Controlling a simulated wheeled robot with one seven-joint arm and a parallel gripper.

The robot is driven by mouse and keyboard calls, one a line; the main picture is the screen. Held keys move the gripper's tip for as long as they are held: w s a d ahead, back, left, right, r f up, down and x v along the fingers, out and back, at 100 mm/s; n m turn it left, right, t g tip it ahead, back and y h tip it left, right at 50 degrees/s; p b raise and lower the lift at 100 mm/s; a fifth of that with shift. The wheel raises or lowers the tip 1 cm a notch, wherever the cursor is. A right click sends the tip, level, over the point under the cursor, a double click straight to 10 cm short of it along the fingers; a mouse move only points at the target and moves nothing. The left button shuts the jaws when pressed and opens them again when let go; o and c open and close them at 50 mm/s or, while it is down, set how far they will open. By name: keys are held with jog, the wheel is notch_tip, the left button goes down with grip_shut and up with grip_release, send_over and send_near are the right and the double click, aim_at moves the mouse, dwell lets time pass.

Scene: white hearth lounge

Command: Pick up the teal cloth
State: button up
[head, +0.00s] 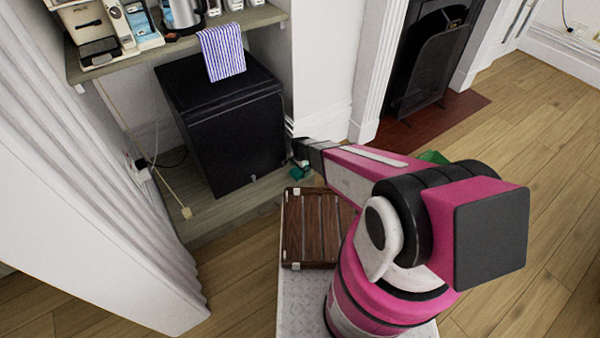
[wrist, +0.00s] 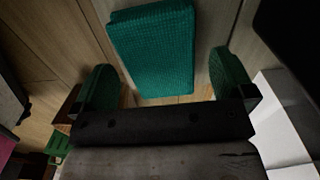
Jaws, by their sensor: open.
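The teal cloth (wrist: 152,50) shows in the wrist view as a folded, textured rectangle on the wood-plank surface. It lies just beyond and between the fingers of my gripper (wrist: 165,80), which are spread apart with nothing held. Whether the fingers touch the cloth cannot be told. In the head view my arm reaches toward the right side of the black cabinet, and a small teal patch (head: 300,173) shows below the arm's far end. My fingertips are hard to make out there.
The black box-shaped cabinet (head: 225,130) stands close left of my arm's end. A blue-striped cloth (head: 222,52) hangs from the shelf above it. A slatted brown wooden tray (head: 308,228) lies nearer. A fireplace (head: 430,65) is at the back right. Wooden floor (head: 530,110) is open at right.

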jog(key=shift+f, duration=0.85)
jog(key=c, duration=0.9)
jog(key=shift+r, duration=0.5)
notch_tip(320, 180, up, 4)
jog(key=shift+s+f, duration=0.15)
jog(key=s+a+r, duration=0.2)
jog(key=s, duration=0.1)
jog(key=s+a+r, duration=0.2)
jog(key=s, duration=0.1)
jog(key=s+a+r, duration=0.2)
jog(key=s, duration=0.1)
jog(key=shift+s+a+r, duration=0.15)
jog(key=shift+a, duration=0.2)
